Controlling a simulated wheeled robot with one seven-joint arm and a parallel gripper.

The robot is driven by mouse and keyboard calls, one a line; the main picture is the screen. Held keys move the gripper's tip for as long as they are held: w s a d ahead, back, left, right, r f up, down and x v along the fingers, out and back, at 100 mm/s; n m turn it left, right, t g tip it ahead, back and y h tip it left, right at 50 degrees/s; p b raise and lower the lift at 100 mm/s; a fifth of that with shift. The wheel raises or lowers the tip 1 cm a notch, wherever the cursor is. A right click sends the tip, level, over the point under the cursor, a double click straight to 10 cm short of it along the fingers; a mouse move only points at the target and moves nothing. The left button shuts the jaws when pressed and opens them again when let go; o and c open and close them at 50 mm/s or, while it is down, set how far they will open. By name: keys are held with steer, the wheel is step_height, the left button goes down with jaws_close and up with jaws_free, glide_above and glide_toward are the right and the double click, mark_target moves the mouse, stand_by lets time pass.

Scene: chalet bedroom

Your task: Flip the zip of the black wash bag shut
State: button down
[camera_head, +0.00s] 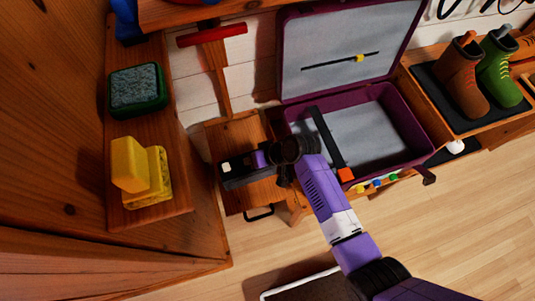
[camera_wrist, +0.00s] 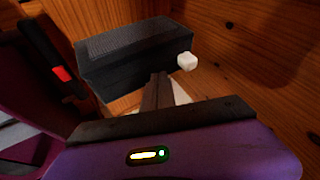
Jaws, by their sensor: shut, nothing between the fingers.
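The black wash bag (camera_wrist: 125,68) is a dark box shape with a mesh-like top in the wrist view. In the head view the bag (camera_head: 236,177) rests on a small wooden stand (camera_head: 238,135), partly covered by my gripper (camera_head: 250,162). My gripper also shows in the wrist view (camera_wrist: 160,76); its fingers are together and empty. Their tips are at the bag's near side, left of and below the white cube. I cannot tell whether they touch the bag.
An open purple suitcase (camera_head: 412,122) stands right of the stand, with a red-ended black bar (camera_head: 330,143) across it. A wooden shelf (camera_head: 120,214) at left holds a yellow object (camera_head: 142,175) and a green box (camera_head: 137,90). Boots (camera_head: 463,78) stand far right.

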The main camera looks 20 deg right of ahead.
steer(key=v, duration=0.8)
steer(key=shift+d, duration=0.15)
